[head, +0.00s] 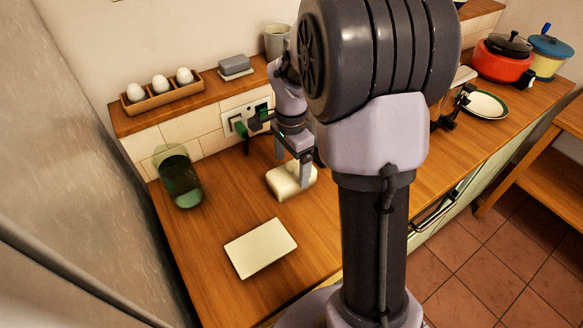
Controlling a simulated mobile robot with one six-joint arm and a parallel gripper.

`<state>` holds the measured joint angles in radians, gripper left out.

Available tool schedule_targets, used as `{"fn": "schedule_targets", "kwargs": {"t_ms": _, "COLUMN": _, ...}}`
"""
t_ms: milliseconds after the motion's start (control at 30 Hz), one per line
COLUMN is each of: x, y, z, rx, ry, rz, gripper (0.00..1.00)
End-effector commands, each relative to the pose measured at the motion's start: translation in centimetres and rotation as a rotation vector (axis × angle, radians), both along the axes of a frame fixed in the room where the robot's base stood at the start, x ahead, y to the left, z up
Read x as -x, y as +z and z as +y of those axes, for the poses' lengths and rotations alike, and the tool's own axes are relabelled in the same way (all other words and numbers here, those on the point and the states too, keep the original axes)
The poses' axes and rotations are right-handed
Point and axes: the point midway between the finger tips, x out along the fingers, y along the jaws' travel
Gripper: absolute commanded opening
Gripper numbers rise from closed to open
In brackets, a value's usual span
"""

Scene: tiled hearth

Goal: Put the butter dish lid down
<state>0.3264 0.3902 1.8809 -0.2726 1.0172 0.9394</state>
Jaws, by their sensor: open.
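A cream, rounded block that looks like the butter dish lid (284,183) is on the wooden counter, below the end of my arm. My gripper (292,164) is open just over it. One finger comes down in front of the lid's top right part; the other is at its back left. I cannot tell whether the fingers touch it. A flat cream slab (260,248), perhaps the butter dish base, lies bare on the counter, nearer and to the left of the lid. My arm hides part of the counter to the right.
A green glass jar (180,182) stands at the left by the wall. A socket with green plugs (240,124) is behind. The ledge (208,87) holds an egg rack (163,97), a grey dish (235,67) and a mug (277,41). Pots (502,62) and a plate (485,105) are far right.

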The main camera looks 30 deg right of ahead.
Motion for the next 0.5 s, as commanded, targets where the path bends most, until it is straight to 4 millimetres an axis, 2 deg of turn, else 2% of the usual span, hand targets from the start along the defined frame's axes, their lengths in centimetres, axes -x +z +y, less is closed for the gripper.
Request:
{"fn": "schedule_targets", "kwargs": {"t_ms": 33, "x": -0.1, "y": 2.3, "z": 0.0, "rx": 0.002, "ry": 0.001, "rz": -0.003, "gripper": 0.89}}
{"fn": "schedule_targets", "kwargs": {"t_ms": 100, "x": -0.1, "y": 4.4, "z": 0.0, "rx": 0.001, "ry": 0.0, "rz": -0.004, "gripper": 0.89}}
{"fn": "schedule_targets", "kwargs": {"t_ms": 233, "x": 0.0, "y": 7.4, "z": 0.0, "rx": 0.0, "ry": 0.001, "rz": -0.002, "gripper": 0.89}}
{"fn": "schedule_targets", "kwargs": {"t_ms": 367, "x": 0.0, "y": 9.0, "z": 0.0, "rx": -0.001, "ry": 0.001, "rz": -0.002, "gripper": 0.89}}
{"fn": "schedule_targets", "kwargs": {"t_ms": 433, "x": 0.3, "y": 10.0, "z": 0.6, "rx": -0.001, "ry": 0.032, "rz": -0.018, "gripper": 0.89}}
{"fn": "schedule_targets", "kwargs": {"t_ms": 500, "x": 1.4, "y": 12.1, "z": 2.7, "rx": 0.0, "ry": 0.131, "rz": -0.067, "gripper": 0.89}}
